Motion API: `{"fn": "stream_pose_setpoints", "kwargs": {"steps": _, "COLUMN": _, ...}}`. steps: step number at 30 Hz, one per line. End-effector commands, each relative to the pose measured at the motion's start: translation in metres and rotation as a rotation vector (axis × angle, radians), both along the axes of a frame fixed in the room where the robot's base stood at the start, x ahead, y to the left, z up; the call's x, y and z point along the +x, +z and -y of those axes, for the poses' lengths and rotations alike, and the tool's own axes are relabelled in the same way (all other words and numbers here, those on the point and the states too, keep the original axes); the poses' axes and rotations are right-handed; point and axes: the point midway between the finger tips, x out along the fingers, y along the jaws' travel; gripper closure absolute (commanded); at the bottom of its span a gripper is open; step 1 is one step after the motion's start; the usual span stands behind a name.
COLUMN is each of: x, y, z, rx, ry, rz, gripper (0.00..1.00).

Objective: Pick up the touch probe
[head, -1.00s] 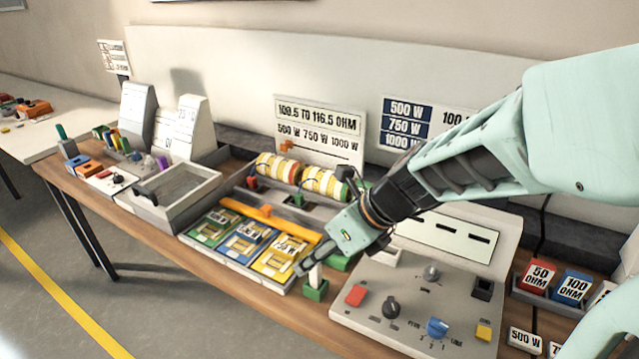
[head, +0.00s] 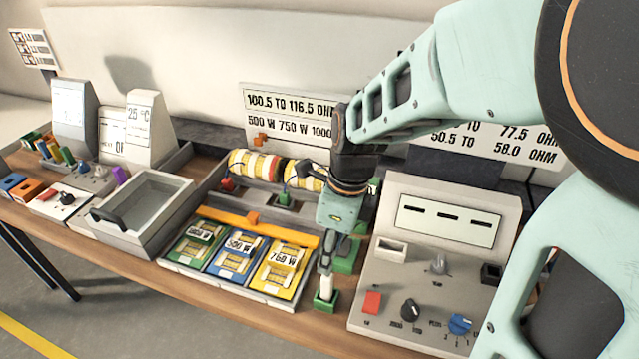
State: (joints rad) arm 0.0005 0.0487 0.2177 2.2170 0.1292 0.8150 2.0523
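A slim white upright piece (head: 326,284), which looks like the touch probe, stands in a small green holder (head: 325,301) near the table's front edge, left of the grey meter console. My gripper (head: 327,262) points down right above it, with the dark fingers at or around the top of the white piece. The fingers overlap it in this view, so I cannot tell whether they are open or closed on it.
Coloured cards lie in a tray (head: 171,264) to the left. The grey console (head: 400,262) with knobs stands close on the right. Two striped coils (head: 256,165) and a green block (head: 348,254) are behind. An open grey box (head: 133,238) stands farther left.

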Motion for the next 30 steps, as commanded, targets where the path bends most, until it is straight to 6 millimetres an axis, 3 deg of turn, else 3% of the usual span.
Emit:
{"fn": "stream_pose_setpoints", "kwargs": {"steps": 9, "x": 0.001, "y": -0.043, "z": -0.004, "rx": -0.003, "ry": 0.003, "rz": -0.005, "gripper": 0.62}}
{"fn": "stream_pose_setpoints", "kwargs": {"steps": 17, "x": 0.002, "y": -0.060, "z": -0.005, "rx": -0.003, "ry": 0.002, "rz": -0.002, "gripper": 0.62}}
{"fn": "stream_pose_setpoints", "kwargs": {"steps": 30, "x": 0.005, "y": -0.106, "z": -0.006, "rx": -0.003, "ry": 0.003, "rz": -0.003, "gripper": 0.62}}
